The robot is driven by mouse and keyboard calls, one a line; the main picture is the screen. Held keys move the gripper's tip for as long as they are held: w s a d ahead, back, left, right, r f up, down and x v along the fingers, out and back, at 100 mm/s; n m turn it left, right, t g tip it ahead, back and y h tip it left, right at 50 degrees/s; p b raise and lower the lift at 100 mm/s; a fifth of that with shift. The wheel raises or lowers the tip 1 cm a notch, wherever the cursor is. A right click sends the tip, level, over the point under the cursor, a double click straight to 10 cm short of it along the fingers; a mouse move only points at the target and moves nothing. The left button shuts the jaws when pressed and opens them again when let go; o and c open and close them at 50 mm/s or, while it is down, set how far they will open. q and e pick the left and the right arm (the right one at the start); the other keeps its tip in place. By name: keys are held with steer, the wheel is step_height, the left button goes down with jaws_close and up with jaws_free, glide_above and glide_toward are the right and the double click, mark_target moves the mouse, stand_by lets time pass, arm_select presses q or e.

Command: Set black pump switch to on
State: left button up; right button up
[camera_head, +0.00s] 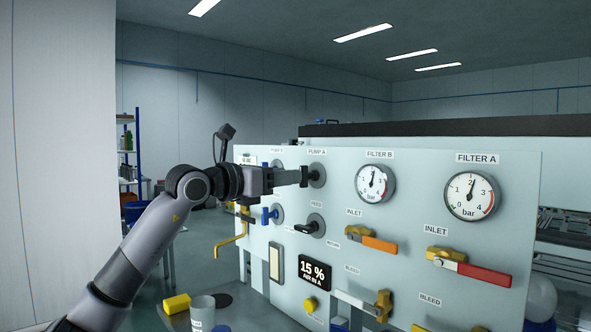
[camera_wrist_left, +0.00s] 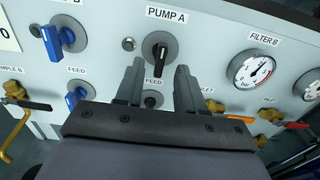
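The black pump switch (camera_head: 319,174) sits on a round grey plate under the PUMP A label on the upright panel. In the left wrist view the black switch (camera_wrist_left: 159,56) shows its knob roughly upright in the picture, with a small round lamp to its left. My left gripper (camera_head: 303,176) points at it from the left, its tips close to the plate. In the left wrist view my left gripper (camera_wrist_left: 160,68) is open, one finger on each side below the knob. I cannot tell whether either finger touches it. My right gripper is out of view.
A blue switch (camera_wrist_left: 60,39) is left of the black one. A black feed valve (camera_head: 312,226) and a blue feed valve (camera_head: 270,215) lie below. Gauges (camera_head: 374,184) and orange and red lever valves (camera_head: 475,270) stand right. A yellow block (camera_head: 177,304) and a cup (camera_head: 202,312) are low in front.

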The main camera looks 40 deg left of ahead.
mark_target(308, 176)
arm_select(q)
steer(key=w+p, duration=0.1)
steer(key=w, duration=0.2)
steer(key=shift+w+d, duration=0.2)
jaws_close()
